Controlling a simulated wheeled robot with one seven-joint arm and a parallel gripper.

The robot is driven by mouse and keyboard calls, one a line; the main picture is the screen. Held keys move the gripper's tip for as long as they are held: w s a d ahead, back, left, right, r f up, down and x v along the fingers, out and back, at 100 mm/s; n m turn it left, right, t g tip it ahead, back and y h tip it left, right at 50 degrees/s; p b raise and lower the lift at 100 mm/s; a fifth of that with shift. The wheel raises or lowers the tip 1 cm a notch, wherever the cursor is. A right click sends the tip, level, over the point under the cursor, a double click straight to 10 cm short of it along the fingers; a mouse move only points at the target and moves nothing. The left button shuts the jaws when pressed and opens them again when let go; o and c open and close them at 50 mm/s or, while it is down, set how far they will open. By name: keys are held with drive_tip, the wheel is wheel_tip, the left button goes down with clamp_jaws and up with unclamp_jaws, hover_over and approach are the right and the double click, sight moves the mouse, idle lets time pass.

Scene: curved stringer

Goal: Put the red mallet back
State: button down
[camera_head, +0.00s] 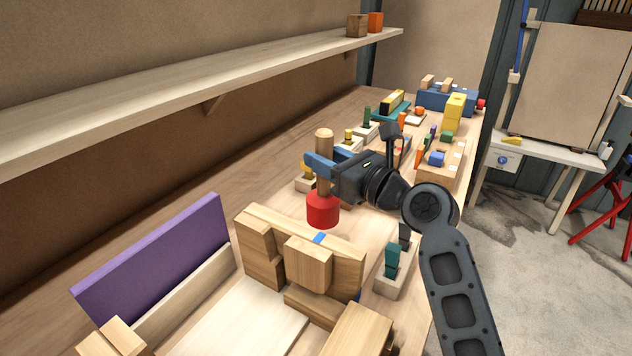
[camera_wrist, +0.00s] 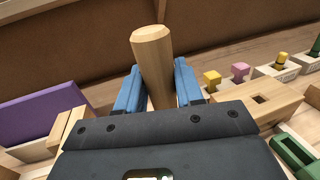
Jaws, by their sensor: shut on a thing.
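The red mallet has a red cylindrical head (camera_head: 323,210) and a pale wooden handle (camera_head: 324,146). It hangs upright with its head down, a little above the bench beside the wooden block assembly. My gripper (camera_head: 318,165) is shut on the handle with its blue fingers. In the wrist view the handle (camera_wrist: 154,65) stands between the blue fingers of my gripper (camera_wrist: 158,88), and the head is hidden there. A blue mark (camera_head: 319,238) shows on the wooden block assembly (camera_head: 345,252) just below the head. I cannot tell which place belongs to the mallet.
A purple board (camera_head: 155,265) stands at the left. A holder with a green-handled tool (camera_head: 393,258) is right of the blocks. Several small holders and coloured pieces fill the bench farther back. A long shelf (camera_head: 190,85) runs along the wall. A pale block with a square hole (camera_wrist: 262,100) lies right of my gripper.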

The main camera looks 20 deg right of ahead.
sight(322, 184)
drive_tip(key=shift+w+a+f, duration=0.3)
drive_tip(key=shift+a+f, duration=0.1)
drive_tip(key=shift+a, duration=0.3)
drive_tip(key=shift+f+b, duration=0.4)
drive_tip(key=shift+f, duration=1.8)
drive_tip(key=c, duration=0.7)
unclamp_jaws()
drive_tip(key=v, duration=1.2)
drive_tip(key=shift+b, duration=0.35)
